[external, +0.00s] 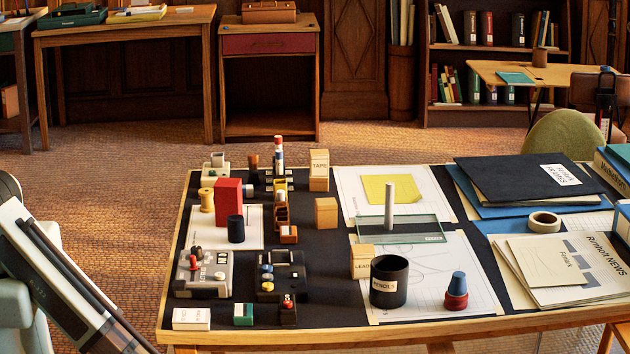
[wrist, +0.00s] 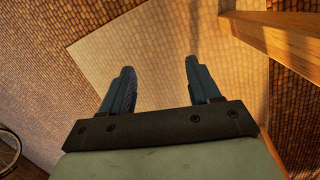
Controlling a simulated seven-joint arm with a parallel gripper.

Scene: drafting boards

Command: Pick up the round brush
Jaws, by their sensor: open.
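No thing in view is clearly the round brush. A small upright piece with a dark brown top (external: 253,163) at the back left of the drafting board may be it, but it is too small to be sure. A blue-topped piece with a red base (external: 456,290) stands on the front right paper; I cannot tell whether it is a brush. My gripper (wrist: 158,66) is open and empty, over the floor in the wrist view. In the external view my arm is at the left edge, off the board, and the gripper is out of frame.
The black drafting board (external: 335,281) is crowded at left with a red block (external: 228,200), a grey device (external: 203,274) and small boxes. A dark pencil cup (external: 388,283) and glass plate (external: 405,230) stand mid-board. Folders (external: 520,180) cover the right. A wooden beam (wrist: 275,35) shows in the wrist view.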

